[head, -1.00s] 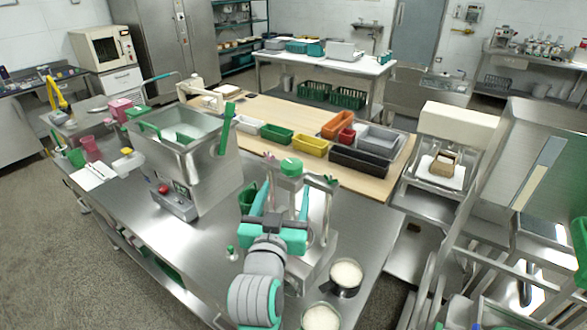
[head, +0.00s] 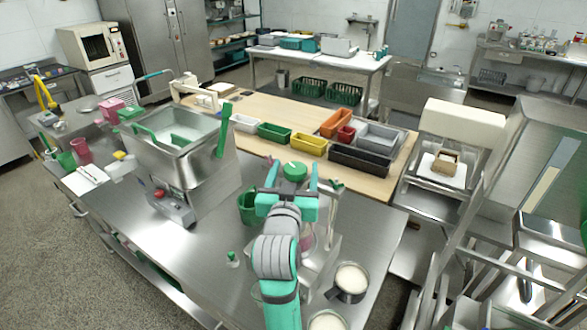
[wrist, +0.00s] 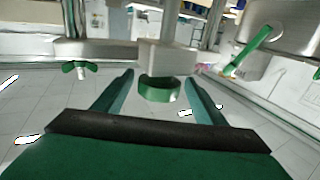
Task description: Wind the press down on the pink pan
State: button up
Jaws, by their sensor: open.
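The press (head: 327,240) stands on the near steel table, with a metal frame and a round green knob (head: 295,171) at its top. The pink pan (head: 306,241) is low in the press and mostly hidden by my arm. My gripper (head: 293,176) is open at the top of the press, one finger on each side of the knob in the picture. In the wrist view, a green round part (wrist: 158,91) under a grey block shows between my open fingers; I cannot tell whether they touch it. A green wing nut (wrist: 80,68) is to the left.
A steel machine with an open hopper (head: 180,145) stands left of the press. A pot of white contents (head: 350,278) is right of my arm. A green cup (head: 247,208) is close on the left. Several coloured bins (head: 310,144) sit on the wooden table behind.

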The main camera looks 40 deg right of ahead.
jog(key=shift+d, duration=0.1)
jog(key=c, duration=1)
jog(key=shift+w, duration=0.15)
jog(key=shift+c, duration=0.2)
jog(key=shift+h, duration=0.3)
jog(key=shift+m+g, duration=0.4)
jog(key=shift+g, duration=0.1)
jog(key=m+g+h, duration=0.3)
jog(key=g, duration=0.1)
jog(key=shift+m+g+h, duration=0.3)
jog(key=shift+m+g, duration=0.1)
jog(key=shift+m+g+h, duration=0.7)
jog(key=shift+m+g, duration=0.8)
jog(key=shift+g, duration=0.8)
jog(key=shift+s+g, duration=0.2)
jog(key=shift+g, duration=0.1)
